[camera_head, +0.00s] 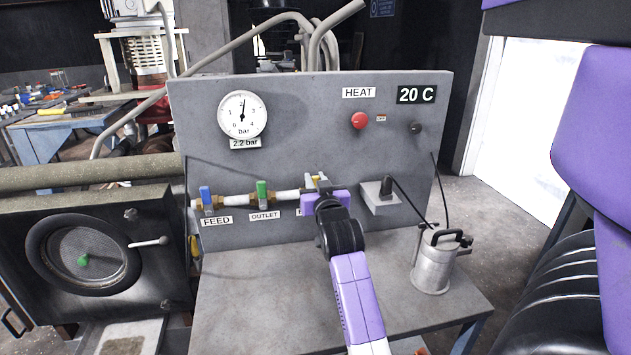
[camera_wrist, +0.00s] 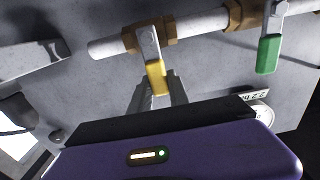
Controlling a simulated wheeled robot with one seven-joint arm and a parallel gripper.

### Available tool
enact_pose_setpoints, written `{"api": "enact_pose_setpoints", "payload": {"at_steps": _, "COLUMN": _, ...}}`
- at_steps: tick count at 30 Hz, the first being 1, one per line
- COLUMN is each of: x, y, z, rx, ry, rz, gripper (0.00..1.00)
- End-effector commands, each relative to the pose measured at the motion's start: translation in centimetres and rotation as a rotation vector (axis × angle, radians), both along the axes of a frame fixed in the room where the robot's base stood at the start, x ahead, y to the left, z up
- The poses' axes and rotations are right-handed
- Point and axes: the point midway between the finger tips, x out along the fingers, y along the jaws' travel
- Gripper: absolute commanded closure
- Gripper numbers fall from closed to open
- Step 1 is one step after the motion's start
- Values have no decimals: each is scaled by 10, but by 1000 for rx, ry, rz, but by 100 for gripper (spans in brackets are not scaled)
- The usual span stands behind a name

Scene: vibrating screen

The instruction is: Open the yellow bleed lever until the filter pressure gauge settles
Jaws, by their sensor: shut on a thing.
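The yellow bleed lever (camera_wrist: 156,77) hangs from a brass valve at the end of the white pipe in the wrist view. My gripper (camera_wrist: 160,95) is shut on its yellow end, one finger on each side. In the head view my gripper (camera_head: 322,185) is at the right end of the pipe and hides most of the lever and its label. The pressure gauge (camera_head: 242,115) is a round white dial at the panel's upper left. Its needle points almost straight up, and the plate below reads 2.2 bar.
The blue FEED lever (camera_head: 206,197) and green OUTLET lever (camera_head: 262,191) are left of my gripper on the same pipe. A socket with a plug (camera_head: 383,190) is close on the right. A metal canister (camera_head: 434,262) stands on the bench (camera_head: 265,310), whose front is clear.

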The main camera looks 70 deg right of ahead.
Motion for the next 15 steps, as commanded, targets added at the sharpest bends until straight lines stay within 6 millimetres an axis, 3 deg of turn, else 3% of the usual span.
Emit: {"api": "enact_pose_setpoints", "payload": {"at_steps": 15, "x": 5, "y": 3, "z": 0, "rx": -37, "ry": 75, "rz": 1, "gripper": 100}}
